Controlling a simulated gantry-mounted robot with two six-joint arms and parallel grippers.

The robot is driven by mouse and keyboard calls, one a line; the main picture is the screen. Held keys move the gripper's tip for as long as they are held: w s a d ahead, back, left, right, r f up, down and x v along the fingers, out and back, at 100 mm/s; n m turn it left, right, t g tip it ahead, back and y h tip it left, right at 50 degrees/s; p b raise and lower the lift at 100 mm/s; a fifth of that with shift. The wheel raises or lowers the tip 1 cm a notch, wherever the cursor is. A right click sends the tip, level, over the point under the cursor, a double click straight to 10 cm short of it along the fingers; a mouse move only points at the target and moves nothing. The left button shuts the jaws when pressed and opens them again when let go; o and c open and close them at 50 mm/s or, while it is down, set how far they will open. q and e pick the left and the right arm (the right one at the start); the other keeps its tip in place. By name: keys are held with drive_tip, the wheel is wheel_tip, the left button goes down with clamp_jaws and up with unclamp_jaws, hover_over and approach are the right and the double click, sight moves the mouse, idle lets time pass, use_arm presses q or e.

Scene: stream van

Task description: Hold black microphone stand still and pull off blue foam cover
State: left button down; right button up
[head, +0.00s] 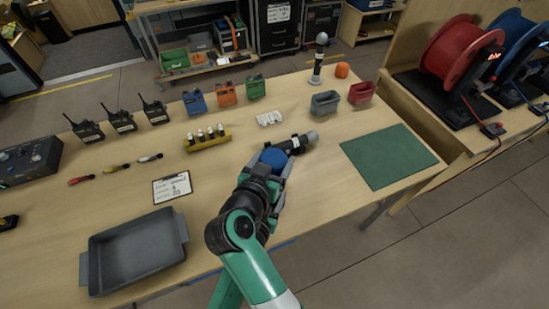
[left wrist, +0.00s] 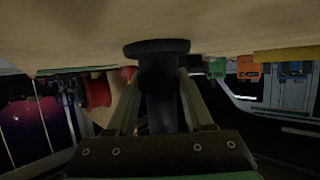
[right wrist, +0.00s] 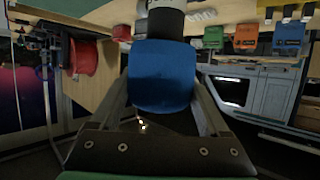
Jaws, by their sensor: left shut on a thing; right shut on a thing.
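The blue foam cover (right wrist: 162,78) fills the jaws of my right gripper (right wrist: 165,95). In the head view the cover (head: 273,157) shows beyond my right wrist. A black, pale-banded part (right wrist: 166,25) adjoins the cover's table-side end; I cannot tell how far the cover sits over it. In the left wrist view my left gripper (left wrist: 160,85) is shut on the dark stem of the black microphone stand (left wrist: 163,95), close to its round base, which is on the table side. My right arm hides the left gripper in the head view.
A dark piece with a white label and grey end (head: 312,137) shows just beyond the foam; whether it belongs to the stand is unclear. Another microphone (head: 318,60) stands farther back beside an orange foam piece (head: 342,70). A grey tray (head: 135,250) and green mat (head: 388,156) flank my arms.

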sight(274, 154)
drive_tip(key=c, duration=0.7)
drive_tip(key=shift+o, duration=0.2)
drive_tip(key=shift+r, duration=2.3)
drive_tip(key=shift+r, duration=0.45)
drive_tip(key=shift+r, duration=1.45)
use_arm(q)
drive_tip(key=shift+c, duration=1)
unclamp_jaws()
drive_tip(key=v, duration=1.2)
